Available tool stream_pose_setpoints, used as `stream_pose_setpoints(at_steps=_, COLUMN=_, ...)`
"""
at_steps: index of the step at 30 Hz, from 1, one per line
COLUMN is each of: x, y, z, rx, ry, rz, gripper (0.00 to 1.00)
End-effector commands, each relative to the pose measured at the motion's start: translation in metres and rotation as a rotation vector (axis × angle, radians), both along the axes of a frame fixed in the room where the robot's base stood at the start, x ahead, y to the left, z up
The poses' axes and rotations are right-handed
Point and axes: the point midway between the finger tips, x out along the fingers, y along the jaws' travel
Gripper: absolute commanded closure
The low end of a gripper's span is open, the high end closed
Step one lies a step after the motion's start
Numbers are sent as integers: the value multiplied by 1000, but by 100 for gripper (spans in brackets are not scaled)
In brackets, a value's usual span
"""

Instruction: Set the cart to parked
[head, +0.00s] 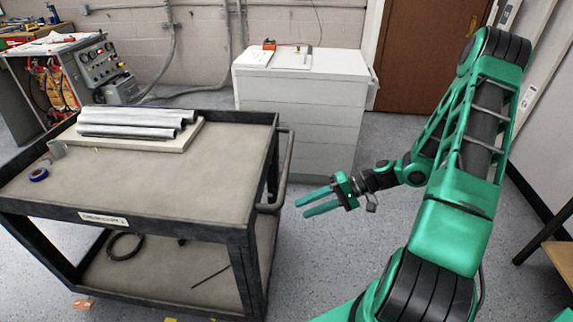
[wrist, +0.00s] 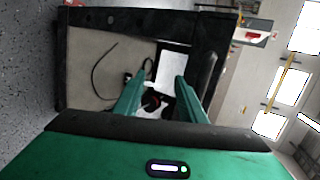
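The cart (head: 215,190) is a grey-topped, black-framed cart with two shelves, at the left of the head view. Its dark push handle (head: 286,165) is on its right end. A small label (head: 103,218) is on its front edge. My gripper (head: 303,206) is open and empty, to the right of the cart and apart from the handle, with its fingers pointing left at the cart. In the wrist view my gripper (wrist: 157,82) shows two spread green fingers with the cart's dark frame (wrist: 85,20) beyond them. The cart's wheels cannot be made out.
Metal tubes (head: 135,121) on a board and blue tape (head: 38,174) lie on the cart's top; a black cable (head: 125,246) lies on its lower shelf. A white drawer cabinet (head: 300,110) stands behind. Orange and yellow marks (head: 82,304) are on the floor in front.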

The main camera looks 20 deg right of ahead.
Motion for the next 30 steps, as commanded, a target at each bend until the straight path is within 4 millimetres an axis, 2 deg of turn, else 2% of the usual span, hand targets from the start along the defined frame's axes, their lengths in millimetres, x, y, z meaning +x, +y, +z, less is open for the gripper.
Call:
stream_pose_setpoints(at_steps=7, x=40, y=-5, z=3, rx=248, ry=-137, rz=-197, gripper=63)
stream_pose_setpoints(at_steps=15, x=77, y=-41, z=16, rx=479, ry=-286, rz=-451, gripper=63)
stream_pose_setpoints(at_steps=19, x=85, y=-58, z=21, rx=546, ry=-333, rz=-536, gripper=63)
stream_pose_setpoints(at_steps=23, x=89, y=-66, z=24, rx=576, ry=-355, rz=-578, gripper=63)
stream_pose_setpoints(at_steps=30, x=105, y=-56, z=28, rx=581, ry=-360, rz=-583, gripper=63)
